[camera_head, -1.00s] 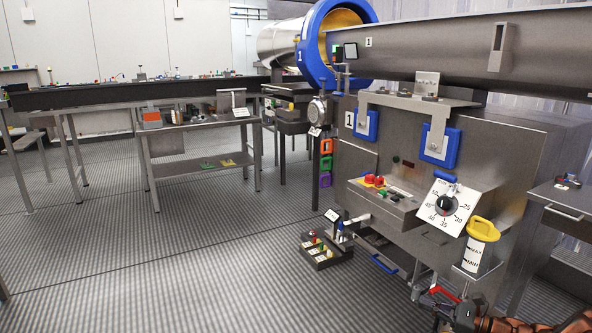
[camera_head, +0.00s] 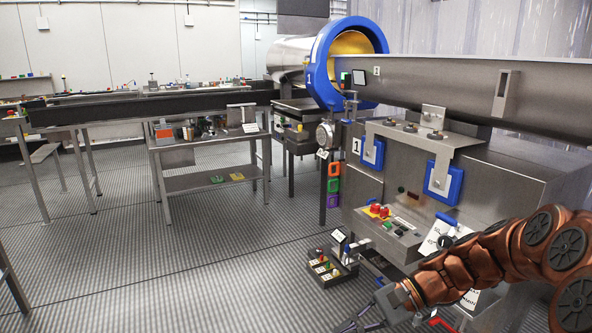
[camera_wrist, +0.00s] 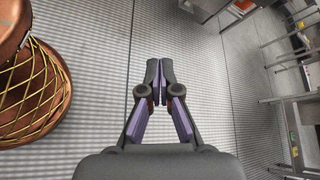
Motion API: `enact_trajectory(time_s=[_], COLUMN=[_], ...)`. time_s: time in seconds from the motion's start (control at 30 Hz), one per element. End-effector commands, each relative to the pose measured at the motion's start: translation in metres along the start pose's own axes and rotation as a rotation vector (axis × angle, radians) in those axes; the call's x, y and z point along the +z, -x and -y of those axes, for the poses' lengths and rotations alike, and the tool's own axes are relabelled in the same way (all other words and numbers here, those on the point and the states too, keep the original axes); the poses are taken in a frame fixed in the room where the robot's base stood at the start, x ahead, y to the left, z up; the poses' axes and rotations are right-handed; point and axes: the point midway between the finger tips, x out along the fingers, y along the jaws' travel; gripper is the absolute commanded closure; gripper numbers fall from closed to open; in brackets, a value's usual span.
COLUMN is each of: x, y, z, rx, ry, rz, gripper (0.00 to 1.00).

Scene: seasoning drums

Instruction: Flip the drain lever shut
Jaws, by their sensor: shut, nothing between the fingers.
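A red lever-like handle (camera_head: 440,322) shows low on the machine front at the bottom edge of the head view, partly hidden by my arm. It may be the drain lever; its position cannot be told. My gripper (camera_head: 352,327) is at the bottom of the head view, left of the red handle and apart from it. In the wrist view my gripper (camera_wrist: 160,72) is shut and empty, above bare floor. No lever is clear in the wrist view.
The steel machine (camera_head: 400,200) carries a button panel (camera_head: 390,222) and a dial plate (camera_head: 440,238), partly behind my arm. A small rack with bottles (camera_head: 325,268) stands low at its left. Floor (camera_head: 170,270) to the left is clear.

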Motion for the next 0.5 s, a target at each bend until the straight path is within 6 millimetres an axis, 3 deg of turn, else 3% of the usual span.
enact_trajectory(time_s=[0.03,0.1,0.5], x=[0.024,0.045,0.144], y=[0.001,-0.001,0.008], z=[0.001,-0.004,-0.052], rx=[0.047,0.109,0.457], ry=[0.033,0.077,0.302], rz=[-0.015,-0.040,-0.179], gripper=[1.00,1.00,1.00])
